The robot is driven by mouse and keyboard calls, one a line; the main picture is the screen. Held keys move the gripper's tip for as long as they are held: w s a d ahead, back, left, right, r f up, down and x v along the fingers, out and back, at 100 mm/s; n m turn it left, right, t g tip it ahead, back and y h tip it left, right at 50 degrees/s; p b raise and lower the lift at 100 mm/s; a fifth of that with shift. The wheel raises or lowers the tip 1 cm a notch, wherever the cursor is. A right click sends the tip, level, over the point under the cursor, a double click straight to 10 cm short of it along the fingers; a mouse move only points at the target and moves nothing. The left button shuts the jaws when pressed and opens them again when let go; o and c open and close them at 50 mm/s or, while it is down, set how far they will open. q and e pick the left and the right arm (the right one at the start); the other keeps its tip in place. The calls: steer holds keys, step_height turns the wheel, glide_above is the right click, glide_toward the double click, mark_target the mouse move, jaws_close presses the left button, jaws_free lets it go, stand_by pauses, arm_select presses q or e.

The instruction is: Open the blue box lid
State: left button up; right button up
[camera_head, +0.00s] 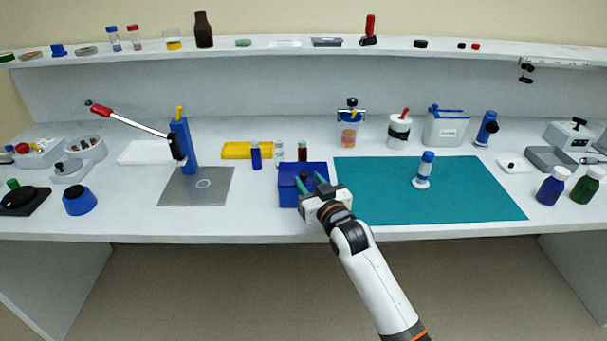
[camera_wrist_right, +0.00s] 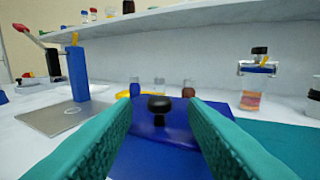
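The blue box (camera_head: 290,196) stands near the table's front edge, left of the teal mat, with its lid down. The blue lid (camera_wrist_right: 181,133) carries a black knob (camera_wrist_right: 159,104), seen in the right wrist view between my fingers. My right gripper (camera_head: 309,183) is over the box with its two teal fingers apart, one on each side of the knob. In the right wrist view the right gripper (camera_wrist_right: 160,118) is open, and I cannot tell whether a finger touches the knob. My left gripper is not in view.
The teal mat (camera_head: 470,190) with a blue-white bottle (camera_head: 424,170) lies to the right. A lever press (camera_head: 182,145) on a grey plate (camera_head: 215,190) stands left. Small vials (camera_head: 256,155) and a yellow tray (camera_head: 236,150) stand behind the box.

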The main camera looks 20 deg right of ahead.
mark_target(306, 177)
steer(key=shift+w+a, duration=0.2)
steer(key=shift+w, duration=1.65)
jaws_close()
